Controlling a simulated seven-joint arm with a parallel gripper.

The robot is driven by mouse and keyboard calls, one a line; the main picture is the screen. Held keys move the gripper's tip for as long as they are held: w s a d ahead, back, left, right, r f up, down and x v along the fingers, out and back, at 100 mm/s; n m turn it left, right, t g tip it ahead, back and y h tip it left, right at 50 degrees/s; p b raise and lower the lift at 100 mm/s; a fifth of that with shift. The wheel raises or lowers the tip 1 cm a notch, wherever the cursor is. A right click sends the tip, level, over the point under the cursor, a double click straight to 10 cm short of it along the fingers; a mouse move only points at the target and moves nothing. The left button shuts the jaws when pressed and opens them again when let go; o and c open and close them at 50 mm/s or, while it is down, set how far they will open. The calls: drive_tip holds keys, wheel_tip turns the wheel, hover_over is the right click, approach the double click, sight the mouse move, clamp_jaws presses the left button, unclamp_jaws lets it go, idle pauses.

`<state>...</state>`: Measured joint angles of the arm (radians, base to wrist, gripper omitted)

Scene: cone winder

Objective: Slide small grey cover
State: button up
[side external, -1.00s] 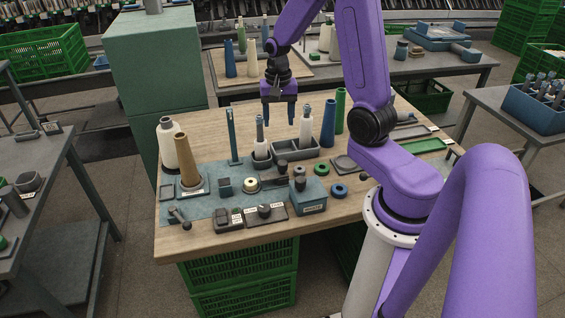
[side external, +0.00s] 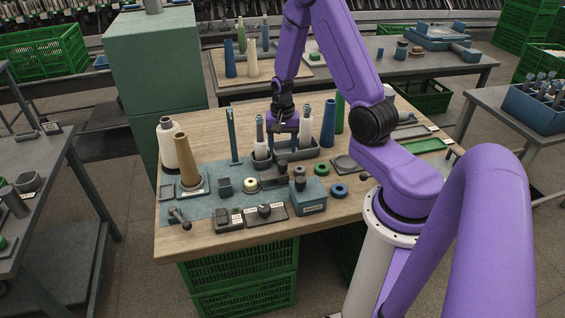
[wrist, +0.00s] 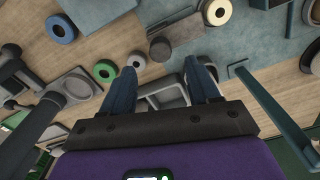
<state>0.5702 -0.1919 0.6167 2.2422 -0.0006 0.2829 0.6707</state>
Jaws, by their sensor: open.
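A small dark grey flat piece (side external: 273,183) lies on the blue mat in the side view, with a round grey knob or peg by its end. It may be the small grey cover; I cannot tell for sure. What looks like the same piece (wrist: 178,32) shows ahead of my fingertips in the wrist view.
A blue-grey box (side external: 309,196) stands at the table's front. Tall obstacles include a blue upright post (side external: 233,137), a tan cone (side external: 187,162) and a blue cone (side external: 328,124). Blue (wrist: 60,28) and green (wrist: 105,70) rings lie on the wood left in the wrist view.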

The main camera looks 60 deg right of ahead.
sight(282, 163)
drive_tip(key=shift+f, duration=3.6)
